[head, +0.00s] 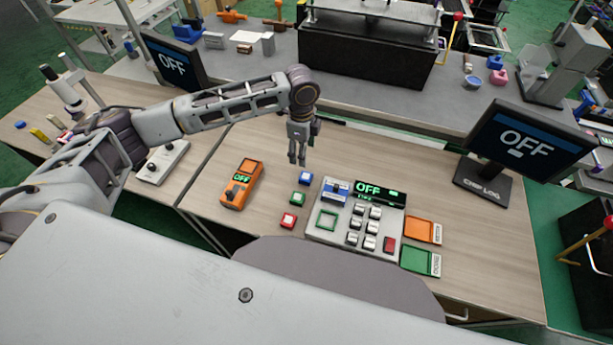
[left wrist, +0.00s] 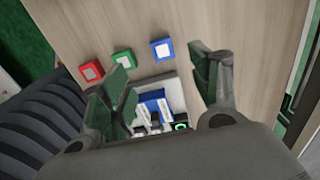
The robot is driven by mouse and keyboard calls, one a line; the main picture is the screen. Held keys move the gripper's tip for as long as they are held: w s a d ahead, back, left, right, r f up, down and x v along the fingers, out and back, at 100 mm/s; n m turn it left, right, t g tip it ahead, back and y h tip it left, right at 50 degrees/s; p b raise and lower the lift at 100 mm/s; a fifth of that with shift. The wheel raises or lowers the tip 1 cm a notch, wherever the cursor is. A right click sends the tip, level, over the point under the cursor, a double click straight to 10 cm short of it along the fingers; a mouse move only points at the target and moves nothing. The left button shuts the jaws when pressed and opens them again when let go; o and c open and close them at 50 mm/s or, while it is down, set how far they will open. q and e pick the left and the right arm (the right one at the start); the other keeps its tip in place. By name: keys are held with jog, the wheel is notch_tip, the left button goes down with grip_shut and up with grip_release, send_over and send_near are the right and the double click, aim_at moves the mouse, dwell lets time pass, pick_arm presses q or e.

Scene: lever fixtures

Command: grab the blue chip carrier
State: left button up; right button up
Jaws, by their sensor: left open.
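The blue chip carrier (head: 305,178) is a small blue square block with a pale top, lying on the wooden table. It is the farthest in a row with a green carrier (head: 298,198) and a red carrier (head: 288,220). My left gripper (head: 297,162) is open, empty and pointing down above the table, close to the blue carrier on its far side in the picture. In the left wrist view the blue carrier (left wrist: 162,50) shows in the gap between the two fingers (left wrist: 165,70), apart from both. My right gripper is not in view.
A grey panel (head: 312,232) with switches, a blue part and an OFF display stands right of the carriers. An orange device (head: 241,184) lies left. Orange (head: 420,231) and green (head: 415,258) trays lie right of the panel. A monitor (head: 520,143) stands at the right.

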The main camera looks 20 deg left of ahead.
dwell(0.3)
pick_arm(q)
send_over(302, 175)
jog(key=shift+s+d+f, duration=0.1)
jog(key=shift+f, duration=2.05)
jog(key=shift+s+d+f, duration=0.1)
jog(key=shift+f, duration=2)
jog(key=shift+w+a+f, duration=0.1)
jog(key=shift+f, duration=1.25)
jog(key=shift+w+a+f, duration=0.1)
jog(key=shift+f, duration=1.2)
jog(key=c, duration=0.9)
